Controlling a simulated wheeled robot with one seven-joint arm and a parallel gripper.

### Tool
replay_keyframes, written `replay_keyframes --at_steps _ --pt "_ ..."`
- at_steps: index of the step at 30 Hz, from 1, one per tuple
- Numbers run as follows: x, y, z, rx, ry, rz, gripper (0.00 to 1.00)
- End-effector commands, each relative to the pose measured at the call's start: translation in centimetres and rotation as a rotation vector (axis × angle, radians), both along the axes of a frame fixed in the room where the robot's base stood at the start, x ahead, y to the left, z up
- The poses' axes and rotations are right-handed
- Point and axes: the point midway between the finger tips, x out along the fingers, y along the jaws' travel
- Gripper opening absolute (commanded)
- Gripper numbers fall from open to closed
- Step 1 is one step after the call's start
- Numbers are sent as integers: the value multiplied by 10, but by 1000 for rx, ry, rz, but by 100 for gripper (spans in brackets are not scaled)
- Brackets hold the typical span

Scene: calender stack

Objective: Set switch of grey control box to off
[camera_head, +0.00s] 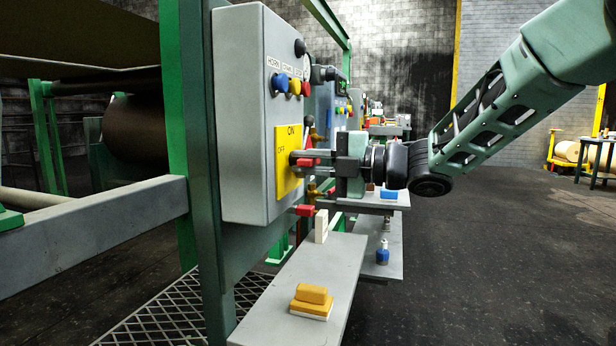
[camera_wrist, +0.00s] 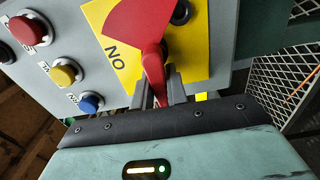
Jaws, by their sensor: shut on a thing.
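The grey control box (camera_head: 243,112) hangs on a green post. Its yellow switch plate (camera_head: 288,180) is lettered ON at the top and OFF at the left. My gripper (camera_head: 299,158) is at the plate, coming from the right. In the wrist view the red switch handle (camera_wrist: 153,62) crosses the yellow plate (camera_wrist: 192,48). My gripper (camera_wrist: 160,92) is shut on the handle's narrow end there. The ON lettering shows to the left of the handle. OFF is hidden in that view, and I cannot tell exactly which mark the handle points at.
Blue (camera_head: 281,82), yellow (camera_head: 294,87) and red (camera_head: 305,88) buttons sit above the plate. A grey shelf (camera_head: 270,288) below bears an orange-yellow block (camera_head: 311,301). More control boxes stand behind.

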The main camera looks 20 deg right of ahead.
Motion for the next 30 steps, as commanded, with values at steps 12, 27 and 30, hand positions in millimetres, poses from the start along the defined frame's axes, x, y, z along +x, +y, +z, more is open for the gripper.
replay_keyframes --at_steps 12,27,30 --pt "0 -1 -3 -27 -29 -1 0" --pt "0 0 -2 -25 -30 0 36" --pt "-1 -1 -2 -25 -30 -1 36"
